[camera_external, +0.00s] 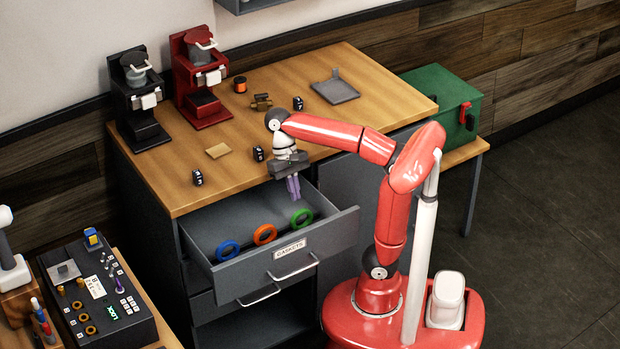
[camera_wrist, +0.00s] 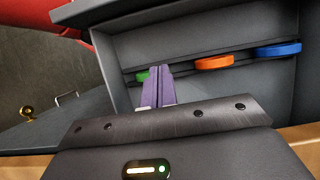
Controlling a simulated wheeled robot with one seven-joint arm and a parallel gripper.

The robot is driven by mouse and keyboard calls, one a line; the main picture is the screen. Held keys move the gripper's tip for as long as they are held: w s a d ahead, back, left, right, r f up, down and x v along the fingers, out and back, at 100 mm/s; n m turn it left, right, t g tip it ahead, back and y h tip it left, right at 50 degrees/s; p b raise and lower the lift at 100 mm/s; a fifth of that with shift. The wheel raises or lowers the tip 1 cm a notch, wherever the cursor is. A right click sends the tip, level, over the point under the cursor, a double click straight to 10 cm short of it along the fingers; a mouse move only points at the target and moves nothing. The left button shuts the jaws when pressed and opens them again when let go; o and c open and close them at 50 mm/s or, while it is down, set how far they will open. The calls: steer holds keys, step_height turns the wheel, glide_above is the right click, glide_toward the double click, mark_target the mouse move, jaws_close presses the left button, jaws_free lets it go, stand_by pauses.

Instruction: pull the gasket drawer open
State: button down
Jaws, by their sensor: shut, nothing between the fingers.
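The gasket drawer (camera_external: 236,268) is pulled out of the wooden-topped cabinet, with a "GASKETS" label and a metal handle (camera_external: 295,268) on its front. Inside stand a blue ring (camera_external: 228,249), an orange ring (camera_external: 265,234) and a green ring (camera_external: 301,217). In the wrist view the blue ring (camera_wrist: 278,49) and orange ring (camera_wrist: 214,62) show clearly, while the green ring (camera_wrist: 142,76) is partly hidden by my fingers. My gripper (camera_external: 294,190) is shut and empty, pointing down above the open drawer near its right rear, apart from the handle.
A black brewer (camera_external: 140,100) and a red brewer (camera_external: 200,75) stand on the cabinet top (camera_external: 225,180). Small black parts and a grey tray (camera_external: 335,88) lie there too. A green box (camera_external: 445,100) is at right. A second handle (camera_external: 258,296) sits below the drawer.

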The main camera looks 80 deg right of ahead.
mark_target(317, 237)
steer(key=b+x, duration=0.1)
steer(key=x, duration=0.9)
steer(key=shift+b, duration=0.4)
steer(key=shift+s+a+r, duration=0.15)
steer(key=shift+s+a, duration=1.2)
steer(key=shift+a, duration=0.05)
steer(key=s+a, duration=0.3)
steer(key=shift+p, duration=0.4)
